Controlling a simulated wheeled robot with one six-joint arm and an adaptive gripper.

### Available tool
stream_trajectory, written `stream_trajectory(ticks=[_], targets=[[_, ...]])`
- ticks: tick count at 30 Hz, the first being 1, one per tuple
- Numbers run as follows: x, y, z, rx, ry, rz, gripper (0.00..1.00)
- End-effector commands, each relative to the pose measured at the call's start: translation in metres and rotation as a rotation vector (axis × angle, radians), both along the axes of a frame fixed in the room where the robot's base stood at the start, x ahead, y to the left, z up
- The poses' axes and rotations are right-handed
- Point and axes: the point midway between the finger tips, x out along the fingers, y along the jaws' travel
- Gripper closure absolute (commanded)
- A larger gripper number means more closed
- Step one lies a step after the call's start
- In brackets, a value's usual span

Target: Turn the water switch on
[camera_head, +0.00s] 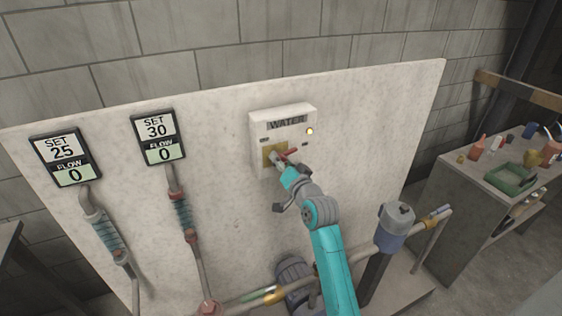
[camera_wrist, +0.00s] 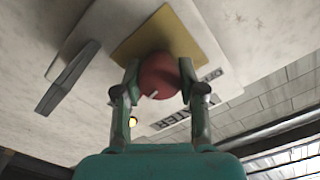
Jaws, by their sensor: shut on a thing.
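The white water switch box (camera_head: 283,115) is mounted on a pale upright panel and carries a "WATER" label. A small light glows at its right side. A red knob (camera_wrist: 158,76) sits on a yellowish plate (camera_wrist: 143,45); the plate also shows in the head view (camera_head: 267,152). My gripper (camera_wrist: 157,84) is shut on the red knob, with one finger on each side of it. In the head view my gripper (camera_head: 285,160) is at the lower part of the box and partly hides the knob.
A grey cylinder (camera_head: 395,225) on a pipe stands right of my arm. A bench with a green tray (camera_head: 511,178) is at right.

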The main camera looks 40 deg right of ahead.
Motion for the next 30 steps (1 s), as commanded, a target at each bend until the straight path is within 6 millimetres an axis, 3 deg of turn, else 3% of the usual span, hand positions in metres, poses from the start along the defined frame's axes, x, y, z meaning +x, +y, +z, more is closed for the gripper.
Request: stream_trajectory(ticks=[12, 30], targets=[[-0.0001, -0.0006, -0.0004, 0.201, -0.058, 0.0, 0.95], [-0.0001, -0.0007, -0.0006, 0.236, -0.068, 0.0, 0.95]])
